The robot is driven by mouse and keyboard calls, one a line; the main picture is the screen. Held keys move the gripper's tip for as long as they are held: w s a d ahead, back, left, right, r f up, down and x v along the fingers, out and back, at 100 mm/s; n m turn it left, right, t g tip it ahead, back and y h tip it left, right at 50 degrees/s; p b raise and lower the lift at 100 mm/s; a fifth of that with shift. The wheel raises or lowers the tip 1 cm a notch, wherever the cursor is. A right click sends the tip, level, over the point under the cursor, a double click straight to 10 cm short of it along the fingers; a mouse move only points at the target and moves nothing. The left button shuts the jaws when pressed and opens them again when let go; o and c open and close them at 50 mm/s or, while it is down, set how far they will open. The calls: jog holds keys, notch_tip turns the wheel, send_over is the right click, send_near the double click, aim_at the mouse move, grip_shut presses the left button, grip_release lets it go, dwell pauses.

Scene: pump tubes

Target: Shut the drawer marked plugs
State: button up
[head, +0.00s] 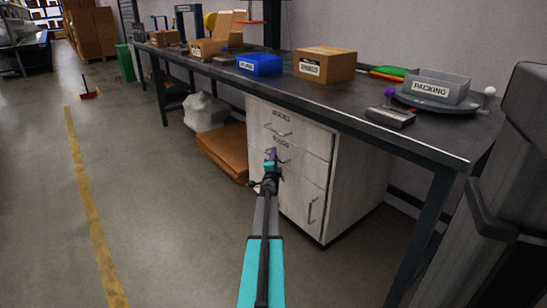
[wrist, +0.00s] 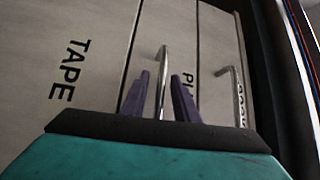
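The white drawer cabinet (head: 350,185) stands under the dark workbench. The plugs drawer (head: 308,156) is its middle front; in the wrist view its label (wrist: 190,72) shows as "PL", the rest hidden by a finger. Its front looks about level with its neighbours; I cannot tell whether a small gap remains. My gripper (head: 271,153) is at this drawer. In the wrist view the fingers (wrist: 160,98) are apart, one on each side of the drawer's metal handle (wrist: 161,65). I see no clear contact.
The tape front (wrist: 85,70) lies below, with an upright handle (head: 311,210). The top drawer's handle (wrist: 228,72) is close to the right finger. The workbench (head: 400,140) overhangs the cabinet. A brown stack (head: 222,150) sits left of it. The floor in front is clear.

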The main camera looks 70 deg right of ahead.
jog(key=p+v, duration=0.3)
jog(key=v, duration=1)
jog(key=shift+a+p, duration=0.3)
jog(key=shift+a, duration=0.1)
jog(key=shift+s, duration=0.15)
dwell(0.4)
